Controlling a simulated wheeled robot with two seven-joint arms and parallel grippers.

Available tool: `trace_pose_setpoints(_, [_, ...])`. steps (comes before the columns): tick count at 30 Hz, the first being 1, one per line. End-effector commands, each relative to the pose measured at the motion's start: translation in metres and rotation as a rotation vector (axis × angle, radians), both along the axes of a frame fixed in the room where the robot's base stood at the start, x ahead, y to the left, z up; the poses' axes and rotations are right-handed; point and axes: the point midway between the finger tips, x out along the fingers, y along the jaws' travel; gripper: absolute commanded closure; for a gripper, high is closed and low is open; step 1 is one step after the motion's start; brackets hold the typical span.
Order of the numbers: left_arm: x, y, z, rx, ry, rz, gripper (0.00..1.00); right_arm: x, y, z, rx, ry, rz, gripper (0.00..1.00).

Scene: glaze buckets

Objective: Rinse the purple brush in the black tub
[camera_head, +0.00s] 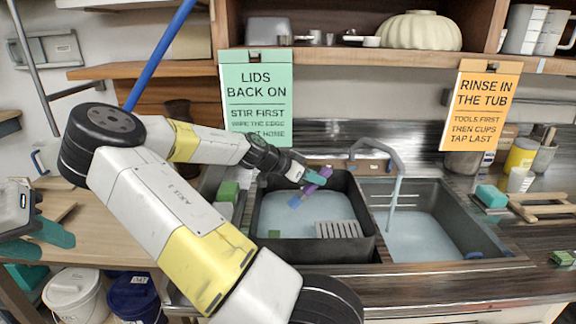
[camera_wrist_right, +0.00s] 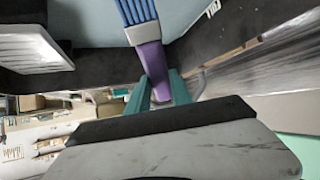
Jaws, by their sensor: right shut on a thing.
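In the right wrist view the teal fingers (camera_wrist_right: 160,90) are shut on the purple handle (camera_wrist_right: 152,60), with the metal band and blue bristles (camera_wrist_right: 135,10) beyond. My left gripper (camera_head: 40,243) is at the far left over the wooden counter, its teal fingers apart and empty.
A white ribbed rack (camera_head: 338,229) sits in the front right of the tub. A sink basin with a grey faucet (camera_head: 396,180) is on the right. Green and orange signs hang behind. White (camera_head: 72,290) and blue (camera_head: 135,298) buckets stand at lower left.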

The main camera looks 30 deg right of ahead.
Motion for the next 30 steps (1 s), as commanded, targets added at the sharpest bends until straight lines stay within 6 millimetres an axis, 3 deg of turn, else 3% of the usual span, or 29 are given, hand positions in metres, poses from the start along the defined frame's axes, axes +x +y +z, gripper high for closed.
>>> trace_pose_setpoints(18, [0.000,0.000,0.000,0.000,0.000,0.000,0.64,0.000,0.000,-0.068,-0.001,0.001,0.001,1.00])
trace_pose_setpoints(30, [0.000,0.000,0.000,0.000,0.000,0.000,0.64,0.000,0.000,-0.078,0.000,0.000,0.000,1.00])
